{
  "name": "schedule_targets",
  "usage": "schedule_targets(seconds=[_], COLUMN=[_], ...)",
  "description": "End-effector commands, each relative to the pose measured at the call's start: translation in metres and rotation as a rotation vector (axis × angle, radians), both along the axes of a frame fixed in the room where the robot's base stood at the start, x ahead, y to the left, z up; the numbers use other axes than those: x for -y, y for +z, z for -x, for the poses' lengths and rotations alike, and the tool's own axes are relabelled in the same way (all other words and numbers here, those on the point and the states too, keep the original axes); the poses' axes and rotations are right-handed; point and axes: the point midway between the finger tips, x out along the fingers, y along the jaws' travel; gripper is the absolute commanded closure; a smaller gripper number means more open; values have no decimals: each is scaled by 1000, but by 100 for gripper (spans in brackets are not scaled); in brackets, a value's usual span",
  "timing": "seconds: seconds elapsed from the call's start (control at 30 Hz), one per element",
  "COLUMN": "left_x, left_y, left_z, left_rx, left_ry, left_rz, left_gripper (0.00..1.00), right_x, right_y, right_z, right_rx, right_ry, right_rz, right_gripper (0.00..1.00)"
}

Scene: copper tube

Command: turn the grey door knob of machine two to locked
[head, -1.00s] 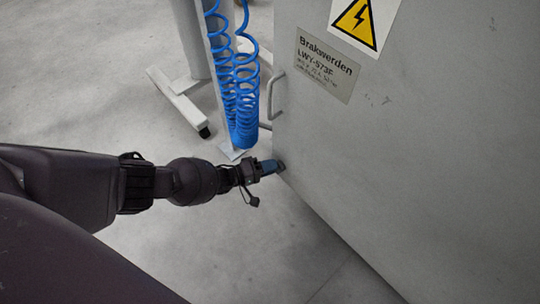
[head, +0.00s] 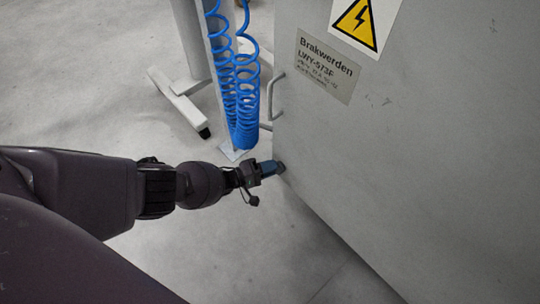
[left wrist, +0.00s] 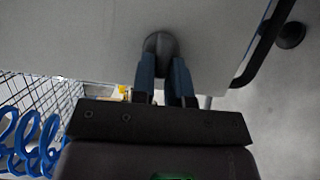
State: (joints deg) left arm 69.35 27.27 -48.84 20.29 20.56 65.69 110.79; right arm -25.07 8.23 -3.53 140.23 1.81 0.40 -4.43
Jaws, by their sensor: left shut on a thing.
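The grey door knob (left wrist: 161,44) shows as a dark round shape on the pale machine door (left wrist: 95,38) in the left wrist view. In the head view only a small dark part of the knob (head: 281,168) shows at the left edge of the machine (head: 440,160). My left gripper (left wrist: 164,68) has its two blue fingers shut on the knob. In the head view the left gripper (head: 275,168) reaches it from the left. The fingers hide part of the knob, and I cannot tell its turn angle. My right gripper is not in view.
A door handle (head: 272,98) sticks out above the knob. Blue coiled hoses (head: 243,100) hang beside a grey post (head: 193,40) with a foot (head: 178,103) on the floor. The floor below my left arm is clear.

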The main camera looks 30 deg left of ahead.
Motion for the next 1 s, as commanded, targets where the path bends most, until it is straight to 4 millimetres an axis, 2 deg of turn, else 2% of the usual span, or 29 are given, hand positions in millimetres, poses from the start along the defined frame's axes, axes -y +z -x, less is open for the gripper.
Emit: schedule_targets(seconds=[0.03,0.1,0.13,0.27,0.67,0.77,1.0], left_x=[3,3,4,4,0,-6,-35], left_y=[4,4,5,5,3,3,4], left_z=[-6,-6,-6,-6,-1,6,36], left_rx=[7,7,7,8,6,5,6], left_ry=[1,1,1,1,-1,-1,0], left_rz=[5,5,5,6,3,2,3], left_gripper=[100,100,81,61,60,60,60], right_x=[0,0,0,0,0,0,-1], right_y=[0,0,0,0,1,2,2], right_z=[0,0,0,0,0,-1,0], right_rx=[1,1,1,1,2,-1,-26], right_ry=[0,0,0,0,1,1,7], right_rz=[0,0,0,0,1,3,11], right_gripper=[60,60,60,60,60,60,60])
